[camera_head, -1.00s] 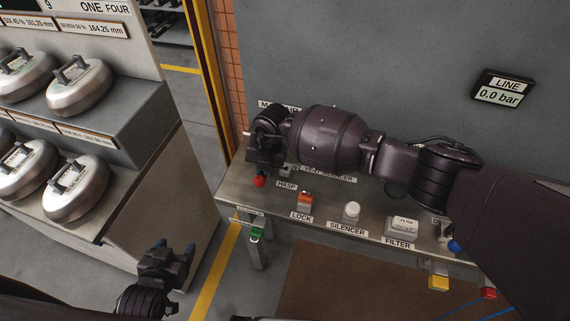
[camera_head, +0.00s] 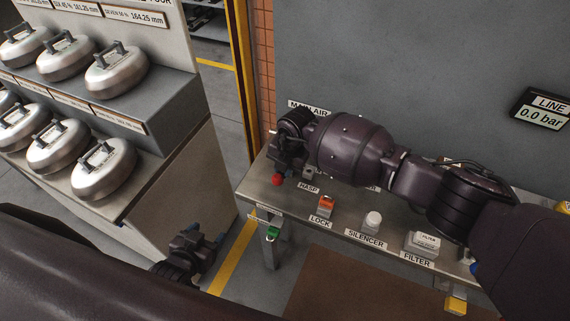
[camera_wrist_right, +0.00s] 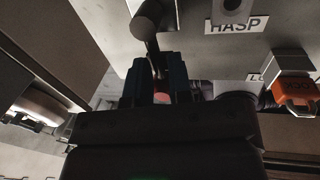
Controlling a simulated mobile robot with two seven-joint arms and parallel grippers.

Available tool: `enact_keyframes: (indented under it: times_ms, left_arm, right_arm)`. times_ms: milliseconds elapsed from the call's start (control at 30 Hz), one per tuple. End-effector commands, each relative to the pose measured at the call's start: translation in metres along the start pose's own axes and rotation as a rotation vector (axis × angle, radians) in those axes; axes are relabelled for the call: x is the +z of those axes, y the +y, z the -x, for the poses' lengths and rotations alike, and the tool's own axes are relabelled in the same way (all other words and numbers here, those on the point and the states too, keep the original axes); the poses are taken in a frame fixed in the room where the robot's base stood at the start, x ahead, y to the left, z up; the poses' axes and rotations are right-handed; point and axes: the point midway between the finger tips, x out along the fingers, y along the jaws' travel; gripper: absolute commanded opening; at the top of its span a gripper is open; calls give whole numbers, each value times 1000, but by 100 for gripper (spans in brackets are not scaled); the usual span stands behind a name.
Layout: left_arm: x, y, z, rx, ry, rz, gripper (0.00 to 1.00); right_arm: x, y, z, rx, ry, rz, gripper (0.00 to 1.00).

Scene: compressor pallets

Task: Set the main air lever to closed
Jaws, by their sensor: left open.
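The main air lever has a red knob (camera_head: 277,180) at the left end of the bench, below the partly covered MAIN AIR sign (camera_head: 308,107). My right gripper (camera_head: 284,164) is at this lever, its fingers largely hidden by its own wrist in the head view. In the right wrist view, the dark lever rod (camera_wrist_right: 151,45) runs down between the two blue-tipped fingers (camera_wrist_right: 160,78), with a bit of red behind them. Whether the fingers press on it is unclear. My left gripper (camera_head: 206,236) is open and empty, low and left of the bench.
The bench (camera_head: 295,205) carries an orange lock (camera_head: 325,206), a white silencer (camera_head: 372,222) and a filter box (camera_head: 423,243). A green tag (camera_head: 272,234) hangs at its front left. A rack of silver round weights (camera_head: 104,168) stands left. The line display (camera_head: 541,112) reads 0.0 bar.

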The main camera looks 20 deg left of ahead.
Motion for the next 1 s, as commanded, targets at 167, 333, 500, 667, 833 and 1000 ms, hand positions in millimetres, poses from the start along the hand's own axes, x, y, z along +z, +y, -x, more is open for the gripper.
enact_keyframes:
  times_ms: [167,333,500,667,833,1000]
  left_arm:
    - [-1,0,-1,1,3,0,65]
    - [-1,0,-1,0,3,0,65]
    - [-4,0,-1,1,6,0,65]
    - [-9,0,1,1,9,0,65]
    - [-11,0,2,1,10,0,65]
    - [-12,0,2,1,10,0,65]
  right_arm:
    - [-5,2,-2,2,8,6,37]
    - [-3,2,-1,3,4,6,37]
    - [-1,2,8,6,1,7,37]
    - [-1,2,31,6,-1,8,37]
    - [-2,2,63,6,0,9,37]
    - [-3,2,88,4,2,9,37]
